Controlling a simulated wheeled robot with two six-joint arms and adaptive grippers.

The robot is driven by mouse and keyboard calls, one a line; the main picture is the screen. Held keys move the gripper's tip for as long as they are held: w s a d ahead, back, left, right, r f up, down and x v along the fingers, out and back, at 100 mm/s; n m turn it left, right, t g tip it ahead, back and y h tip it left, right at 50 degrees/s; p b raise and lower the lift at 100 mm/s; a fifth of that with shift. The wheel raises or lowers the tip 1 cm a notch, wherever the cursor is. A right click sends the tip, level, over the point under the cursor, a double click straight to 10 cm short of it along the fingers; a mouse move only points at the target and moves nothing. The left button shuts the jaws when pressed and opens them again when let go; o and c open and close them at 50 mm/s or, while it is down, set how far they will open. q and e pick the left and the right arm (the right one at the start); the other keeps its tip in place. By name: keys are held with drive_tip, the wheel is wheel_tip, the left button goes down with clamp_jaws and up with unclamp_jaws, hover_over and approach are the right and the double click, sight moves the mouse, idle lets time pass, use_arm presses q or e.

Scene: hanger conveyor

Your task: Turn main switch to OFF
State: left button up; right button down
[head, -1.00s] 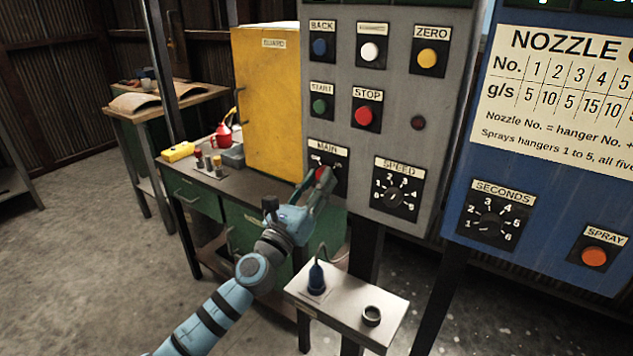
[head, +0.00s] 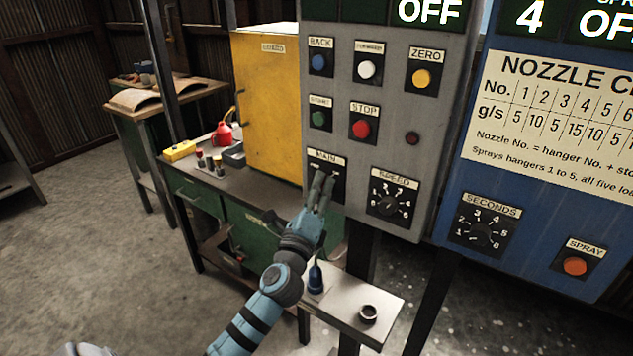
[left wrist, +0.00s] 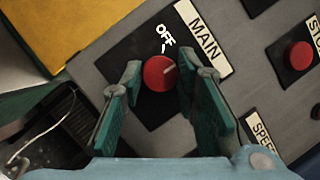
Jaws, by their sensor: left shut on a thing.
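The main switch is a red round knob (left wrist: 160,73) on a black plate, beside the MAIN label (left wrist: 210,45), in the left wrist view. Its pale pointer line points to the upper right there, toward the MAIN label. The OFF mark (left wrist: 165,35) with its tick lies above the knob, a little to the left of the pointer's direction. My left gripper (left wrist: 158,78) is shut on the knob, one finger on each side. In the head view my left gripper (head: 320,188) covers the knob in front of the MAIN plate (head: 337,164). My right gripper is not in view.
The SPEED dial (head: 390,200) is right of the main switch, with the STOP button (head: 361,128) above. A display (head: 428,12) on the grey panel reads OFF. A yellow cabinet (head: 265,100) stands left; a small metal shelf (head: 340,310) is below.

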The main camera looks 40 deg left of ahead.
use_arm(q)
drive_tip(key=shift+d+r+n+g+p, duration=0.1)
drive_tip(key=shift+n+g+p, duration=0.55)
drive_tip(key=shift+n+p, duration=0.9)
drive_tip(key=shift+a+r+n+g+p, duration=0.1)
drive_tip(key=shift+n+g+p, duration=0.5)
drive_tip(key=shift+n+p, duration=0.95)
drive_tip(key=shift+d+r+n+g+p, duration=0.1)
drive_tip(key=shift+n+g+p, duration=0.8)
drive_tip(key=shift+n, duration=1)
drive_tip(key=shift+t, duration=0.25)
drive_tip(key=o, duration=1.1)
drive_tip(key=shift+f, duration=0.1)
drive_tip(key=shift+o, duration=0.2)
drive_tip(key=v, duration=1.2)
